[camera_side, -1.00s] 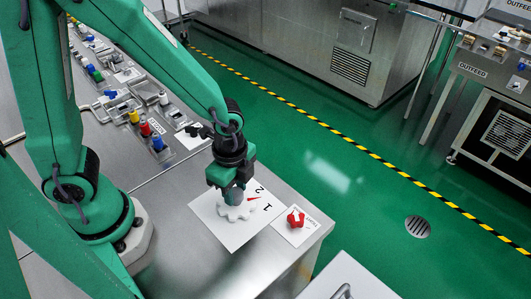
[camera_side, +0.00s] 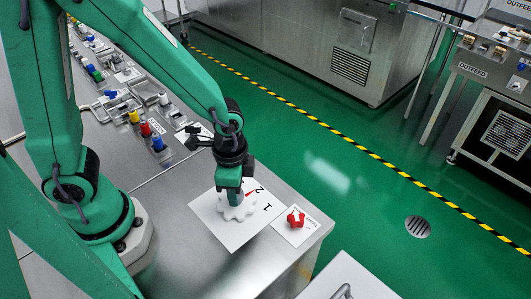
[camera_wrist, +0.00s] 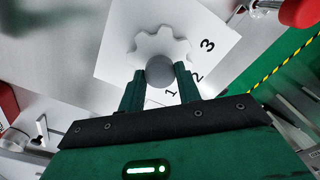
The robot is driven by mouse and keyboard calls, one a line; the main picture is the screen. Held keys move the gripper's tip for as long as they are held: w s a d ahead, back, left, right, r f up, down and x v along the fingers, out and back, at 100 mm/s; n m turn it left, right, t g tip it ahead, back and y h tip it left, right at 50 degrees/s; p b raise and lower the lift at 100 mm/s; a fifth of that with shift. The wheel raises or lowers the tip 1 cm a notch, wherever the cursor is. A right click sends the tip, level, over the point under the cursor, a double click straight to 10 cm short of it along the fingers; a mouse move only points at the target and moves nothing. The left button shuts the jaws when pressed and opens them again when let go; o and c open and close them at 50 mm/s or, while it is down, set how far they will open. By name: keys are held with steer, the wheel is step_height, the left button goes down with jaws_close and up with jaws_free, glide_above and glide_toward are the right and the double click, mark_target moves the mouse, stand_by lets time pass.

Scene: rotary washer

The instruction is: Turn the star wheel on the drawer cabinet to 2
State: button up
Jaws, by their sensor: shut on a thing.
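The white star wheel (camera_side: 236,208) lies on a white plate (camera_side: 232,237) with black numerals on top of the steel cabinet (camera_side: 190,272). My gripper (camera_side: 235,197) comes down from above and is shut on the wheel's round grey hub (camera_wrist: 160,70). In the wrist view one finger is on each side of the hub. The 3 (camera_wrist: 207,45) also shows there; the pointer is hidden.
A red knob (camera_side: 295,218) on its own white plate sits to the right, near the cabinet's edge. Several coloured switches and blocks, including a red one (camera_side: 146,129), line the bench at the back left. The steel top in front of the plate is clear.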

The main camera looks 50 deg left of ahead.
steer(key=shift+n, duration=0.3)
steer(key=o, duration=1)
steer(key=shift+c, duration=0.2)
steer(key=shift+r, duration=0.15)
steer(key=shift+r, duration=3.8)
steer(key=s+a+r+n+t, duration=0.3)
steer(key=a+r+n+t, duration=0.2)
steer(key=a+r+n, duration=0.4)
steer(key=a+r, duration=0.3)
steer(key=shift+s+r+t, duration=0.3)
steer(key=shift+r, duration=0.1)
